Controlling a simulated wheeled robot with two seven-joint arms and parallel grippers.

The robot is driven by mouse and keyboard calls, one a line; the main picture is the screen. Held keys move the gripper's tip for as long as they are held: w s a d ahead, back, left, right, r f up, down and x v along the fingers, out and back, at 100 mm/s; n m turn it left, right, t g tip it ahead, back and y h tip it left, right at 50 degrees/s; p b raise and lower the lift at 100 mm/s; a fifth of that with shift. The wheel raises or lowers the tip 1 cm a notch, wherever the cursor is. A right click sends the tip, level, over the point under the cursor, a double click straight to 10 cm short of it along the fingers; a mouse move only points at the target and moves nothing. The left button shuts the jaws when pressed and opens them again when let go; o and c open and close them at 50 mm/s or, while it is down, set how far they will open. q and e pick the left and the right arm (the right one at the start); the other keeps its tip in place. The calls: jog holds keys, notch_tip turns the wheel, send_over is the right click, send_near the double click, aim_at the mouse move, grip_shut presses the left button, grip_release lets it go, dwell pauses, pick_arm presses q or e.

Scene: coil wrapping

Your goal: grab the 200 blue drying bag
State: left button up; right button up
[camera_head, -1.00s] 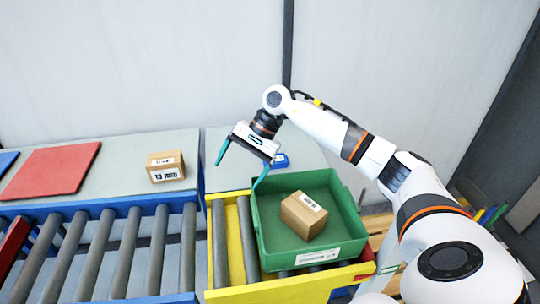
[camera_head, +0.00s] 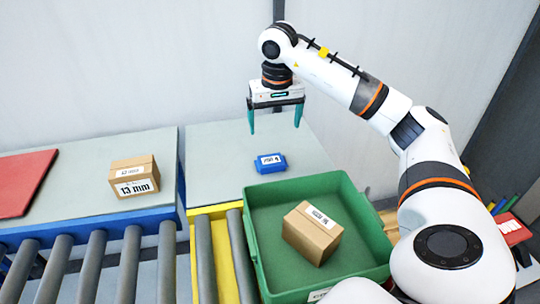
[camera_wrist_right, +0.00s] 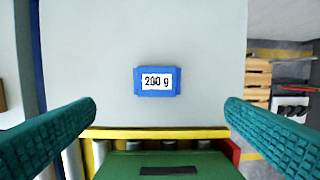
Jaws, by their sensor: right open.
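The blue drying bag (camera_head: 270,163) lies on the grey table top behind the green crate. In the right wrist view the blue bag (camera_wrist_right: 157,81) carries a white label reading "200 g". My right gripper (camera_head: 275,128) is open and empty, its two teal fingers pointing down above and behind the bag. In the right wrist view the fingers of my right gripper (camera_wrist_right: 158,130) stand wide apart at the lower left and right, with the bag between and beyond them. The fingers do not touch the bag. My left gripper is not in view.
A green crate (camera_head: 356,196) holding a cardboard box (camera_head: 312,232) stands on the yellow-framed roller conveyor (camera_head: 207,210). A second box (camera_head: 134,176) marked 13 mm sits on the left table, near a red mat (camera_head: 22,182). The grey table (camera_head: 215,150) around the bag is clear.

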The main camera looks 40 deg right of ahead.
jog(key=b, duration=0.1)
send_over(271, 160)
jog(key=s, duration=0.1)
notch_tip(271, 160, down, 7)
jog(key=shift+s+a, duration=0.1)
jog(key=f, duration=0.3)
jog(key=w+f+b, duration=0.1)
jog(key=f, duration=0.2)
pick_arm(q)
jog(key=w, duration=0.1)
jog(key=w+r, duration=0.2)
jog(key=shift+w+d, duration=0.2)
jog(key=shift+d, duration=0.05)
pick_arm(e)
jog(key=c, duration=1.1)
